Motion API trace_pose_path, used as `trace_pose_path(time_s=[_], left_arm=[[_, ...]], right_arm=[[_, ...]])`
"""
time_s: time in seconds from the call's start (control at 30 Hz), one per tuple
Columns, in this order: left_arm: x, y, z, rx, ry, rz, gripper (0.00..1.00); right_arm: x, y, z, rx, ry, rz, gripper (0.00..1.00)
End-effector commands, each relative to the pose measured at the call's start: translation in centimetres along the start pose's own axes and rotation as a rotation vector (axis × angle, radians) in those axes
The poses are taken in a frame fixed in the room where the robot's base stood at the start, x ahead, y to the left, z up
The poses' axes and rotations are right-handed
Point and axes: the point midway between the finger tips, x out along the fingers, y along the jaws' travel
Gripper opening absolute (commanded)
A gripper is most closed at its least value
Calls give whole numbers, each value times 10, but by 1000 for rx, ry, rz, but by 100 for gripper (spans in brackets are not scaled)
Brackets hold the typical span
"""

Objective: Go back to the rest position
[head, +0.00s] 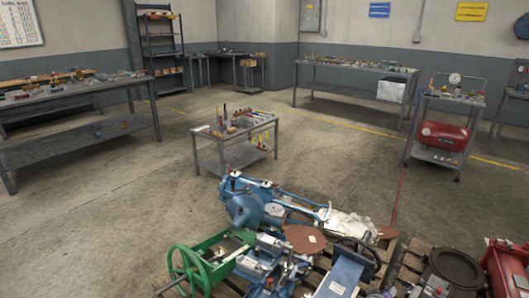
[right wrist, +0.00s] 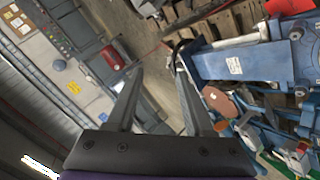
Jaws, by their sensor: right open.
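My right gripper (right wrist: 158,98) shows in the right wrist view, with its two dark fingers spread apart and nothing between them. Beyond the fingers are concrete floor and, to the right, blue machine parts (right wrist: 240,62) on a wooden pallet. The gripper is apart from them, though the distance is hard to tell. The wrist view is strongly tilted. Neither gripper shows in the head view, and my left gripper is in no view.
In the head view, a pallet (head: 412,268) bears blue machinery (head: 245,208) and a green machine with a handwheel (head: 190,268). A small tool table (head: 210,133) stands mid-floor. Workbenches line the walls. A cart with a red tank (head: 443,136) stands right. Floor at left (head: 90,220) is clear.

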Motion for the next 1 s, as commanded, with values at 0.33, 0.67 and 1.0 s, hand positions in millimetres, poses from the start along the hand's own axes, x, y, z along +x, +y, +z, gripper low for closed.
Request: trace_pose_path(time_s=[0.33, 0.67, 1.0], left_arm=[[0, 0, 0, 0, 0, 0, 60], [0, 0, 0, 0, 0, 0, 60], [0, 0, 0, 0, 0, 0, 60]], right_arm=[[-159, -2, 23, 159, -112, -248, 52], [-292, -40, 90, 267, -212, -507, 52], [-368, -79, 148, 323, -275, -696, 52]])
